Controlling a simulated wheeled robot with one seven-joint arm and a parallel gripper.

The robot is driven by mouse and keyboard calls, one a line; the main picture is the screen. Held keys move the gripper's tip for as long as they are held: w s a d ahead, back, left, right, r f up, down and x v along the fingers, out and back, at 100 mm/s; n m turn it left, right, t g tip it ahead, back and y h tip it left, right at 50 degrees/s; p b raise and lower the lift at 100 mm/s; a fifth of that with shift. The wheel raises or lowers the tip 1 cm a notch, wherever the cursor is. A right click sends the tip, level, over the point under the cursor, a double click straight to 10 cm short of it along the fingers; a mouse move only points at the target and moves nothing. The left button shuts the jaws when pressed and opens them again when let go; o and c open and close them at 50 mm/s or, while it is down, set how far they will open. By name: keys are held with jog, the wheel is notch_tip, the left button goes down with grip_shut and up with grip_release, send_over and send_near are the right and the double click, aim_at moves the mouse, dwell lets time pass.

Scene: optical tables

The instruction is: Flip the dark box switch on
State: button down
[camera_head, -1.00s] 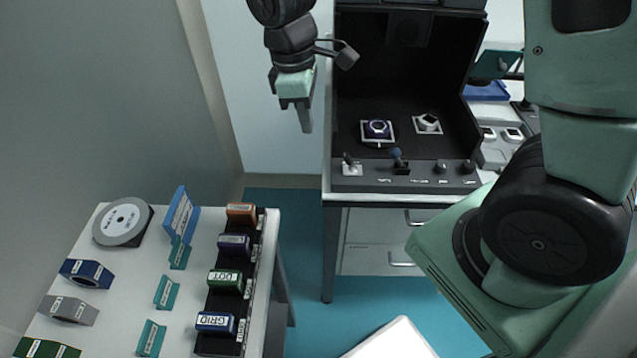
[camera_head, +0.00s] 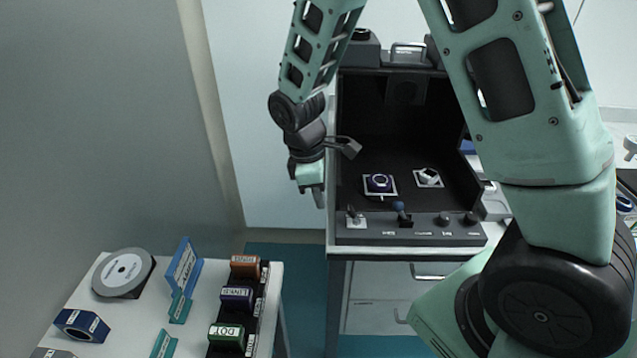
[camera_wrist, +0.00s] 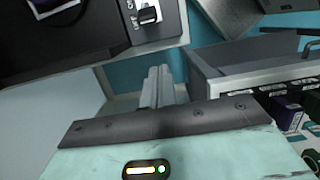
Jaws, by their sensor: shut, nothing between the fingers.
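The dark box (camera_head: 403,130) is a black open-fronted enclosure on a grey bench. Along its front runs a control strip (camera_head: 378,235). A small toggle switch (camera_head: 354,213) on a light plate is at the strip's left end; the toggle also shows at the top of the wrist view (camera_wrist: 148,15). My gripper (camera_head: 319,200) is shut and empty, pointing down just left of the strip, apart from the toggle.
Inside the box are two small mounted parts (camera_head: 378,183) (camera_head: 428,178). A side table (camera_head: 97,290) at lower left holds labelled blocks, a disc and upright cards. Wall lies left of the bench. Teal floor (camera_head: 290,256) shows between table and bench.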

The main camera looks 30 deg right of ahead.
aim_at(351, 212)
jog(key=shift+s+d+f+p, duration=0.3)
jog(key=shift+s+d+f, duration=0.35)
jog(key=shift+d, duration=0.25)
jog(key=shift+s+d+f+p, duration=0.3)
jog(key=shift+s+d+f, duration=0.3)
jog(key=shift+d, duration=0.25)
jog(key=shift+d+r, duration=0.1)
